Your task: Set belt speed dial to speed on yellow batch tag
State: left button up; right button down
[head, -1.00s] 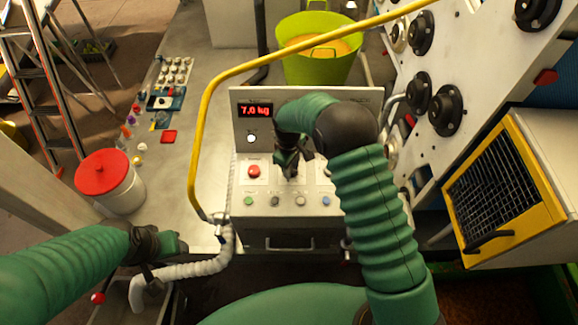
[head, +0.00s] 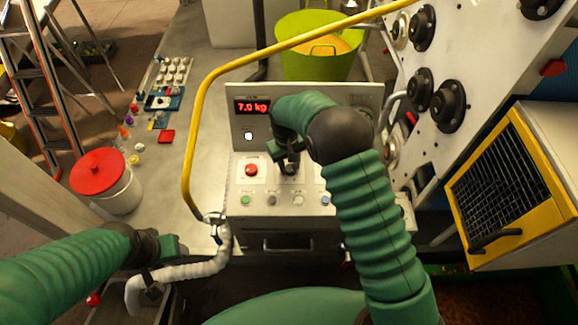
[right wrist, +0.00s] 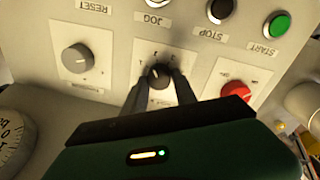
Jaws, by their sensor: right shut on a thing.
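The belt speed dial appears to be the small black knob (right wrist: 158,75) on a white plate with small marks around it, upside down in the right wrist view. My right gripper (head: 290,167) is over the sloped control panel in the head view. Its two dark fingers (right wrist: 157,88) are shut on this knob from both sides. The fingers partly cover the plate, and I cannot read the knob's setting. I cannot make out a yellow batch tag in any view. My left gripper (head: 172,247) is low at the left, near a white hose; its jaws are unclear.
A grey knob (right wrist: 77,58) and a red knob (right wrist: 235,92) flank the held knob. The green START button (right wrist: 278,25) and a black STOP button (right wrist: 221,10) are close by. A display (head: 252,107) reads 7.0 kg. A yellow rail (head: 197,130) arches left of the panel.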

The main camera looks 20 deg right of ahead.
jog(key=shift+m+b, duration=0.3)
jog(key=shift+m, duration=0.9)
jog(key=c, duration=1)
grip_release()
jog(key=shift+r, duration=0.2)
notch_tip(320, 180, up, 16)
jog(key=a+b, duration=0.1)
jog(key=b, duration=0.2)
jog(key=shift+w+r+b, duration=0.15)
jog(key=shift+r+b, duration=0.05)
jog(key=shift+b, duration=0.15)
